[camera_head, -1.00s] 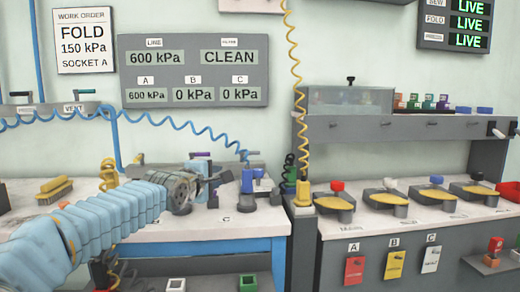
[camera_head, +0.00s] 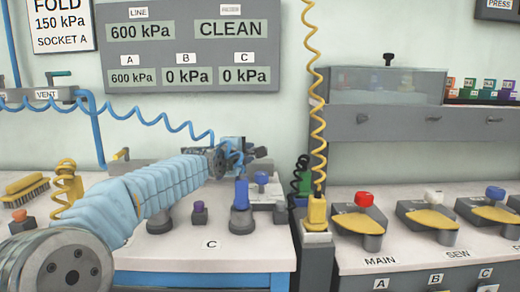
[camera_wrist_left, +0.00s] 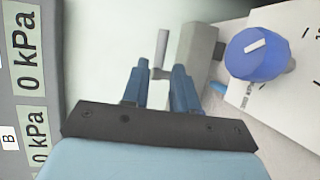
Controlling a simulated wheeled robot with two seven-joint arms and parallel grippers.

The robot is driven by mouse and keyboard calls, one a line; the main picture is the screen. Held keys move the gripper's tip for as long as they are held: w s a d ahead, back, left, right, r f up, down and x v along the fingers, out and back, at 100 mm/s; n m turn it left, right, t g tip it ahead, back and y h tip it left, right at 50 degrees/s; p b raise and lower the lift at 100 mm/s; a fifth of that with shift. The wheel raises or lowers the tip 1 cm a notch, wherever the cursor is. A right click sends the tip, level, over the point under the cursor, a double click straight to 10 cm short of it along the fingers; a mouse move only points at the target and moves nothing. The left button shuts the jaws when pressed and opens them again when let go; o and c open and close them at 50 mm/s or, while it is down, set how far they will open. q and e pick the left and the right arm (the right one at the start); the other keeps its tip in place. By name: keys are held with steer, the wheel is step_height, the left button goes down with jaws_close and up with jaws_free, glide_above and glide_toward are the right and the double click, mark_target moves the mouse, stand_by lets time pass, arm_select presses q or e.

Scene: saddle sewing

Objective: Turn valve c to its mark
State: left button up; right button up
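My left gripper (camera_wrist_left: 162,70) has two blue fingers standing apart, with nothing clearly clamped between them. In the wrist view a grey block (camera_wrist_left: 196,52) with a thin grey lever (camera_wrist_left: 162,46) lies just beyond the fingertips; it may be valve c, but I see no letter on it. I cannot tell whether the fingers touch the lever. In the head view the left gripper (camera_head: 228,155) is at the back of the bench, and my arm hides part of the fittings there. A C label (camera_head: 211,244) lies on the bench front. My right gripper is out of view.
A blue knob (camera_wrist_left: 255,54) with a white line sits on a pale plate right of the gripper. The wall panel (camera_head: 190,45) reads C 0 kPa. A blue coiled hose (camera_head: 150,119) runs near the gripper; a yellow coiled hose (camera_head: 318,120) hangs to the right.

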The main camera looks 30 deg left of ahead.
arm_select(q)
steer(key=p+x, duration=0.1)
steer(key=x, duration=0.8)
steer(key=shift+w+f, duration=0.2)
steer(key=shift+w, duration=0.1)
jaws_close()
